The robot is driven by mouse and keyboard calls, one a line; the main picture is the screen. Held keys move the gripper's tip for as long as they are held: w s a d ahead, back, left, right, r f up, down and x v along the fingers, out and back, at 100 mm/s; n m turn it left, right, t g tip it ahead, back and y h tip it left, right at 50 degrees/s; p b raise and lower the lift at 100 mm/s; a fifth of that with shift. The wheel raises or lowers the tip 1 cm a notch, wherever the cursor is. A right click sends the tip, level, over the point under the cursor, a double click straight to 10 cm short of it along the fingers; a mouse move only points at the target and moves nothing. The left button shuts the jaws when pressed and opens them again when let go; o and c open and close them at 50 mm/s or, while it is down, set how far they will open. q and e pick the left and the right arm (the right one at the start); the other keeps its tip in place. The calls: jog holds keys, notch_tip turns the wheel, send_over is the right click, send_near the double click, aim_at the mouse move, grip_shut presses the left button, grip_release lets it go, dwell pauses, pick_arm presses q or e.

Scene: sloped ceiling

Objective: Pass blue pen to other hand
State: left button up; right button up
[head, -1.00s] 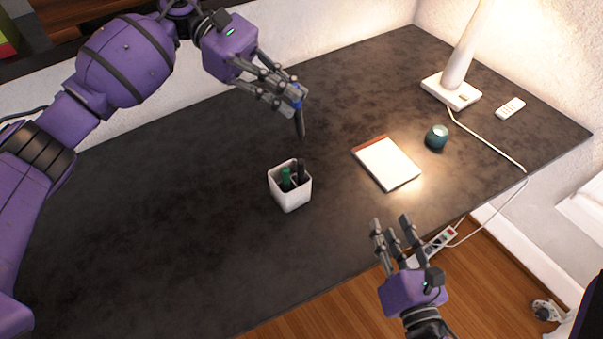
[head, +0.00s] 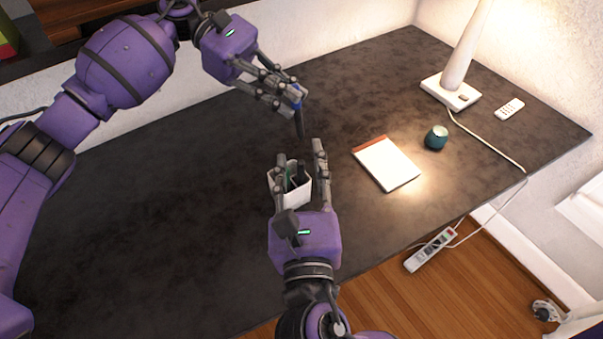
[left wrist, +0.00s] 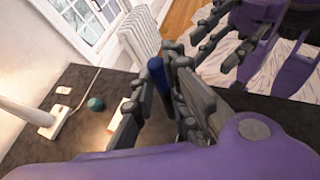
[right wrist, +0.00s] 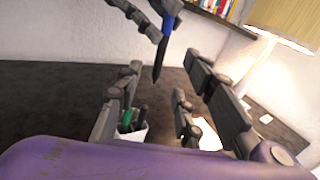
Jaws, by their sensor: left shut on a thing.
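The blue pen (head: 299,122) has a blue upper part and a dark lower part. My left gripper (head: 290,97) is shut on its upper part and holds it above the desk, dark end down. The pen also shows in the left wrist view (left wrist: 156,76) and in the right wrist view (right wrist: 161,55). My right gripper (head: 300,156) is open and empty, just below the pen, with its fingers spread upward. In the right wrist view the pen hangs beyond the gap between those fingers, apart from them.
A white pen cup (head: 276,187) with green and dark pens stands behind my right fingers, partly hidden. The left desk surface (head: 150,220) is clear.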

aim_at(297, 122)
jog(key=w, duration=1)
jog(key=shift+w+a, duration=0.15)
jog(key=shift+a, duration=0.15)
jog(key=shift+c, duration=0.5)
grip_shut()
pick_arm(q)
jog(key=o, duration=0.9)
jog(key=shift+c, duration=0.2)
notch_tip(297, 122, up, 10)
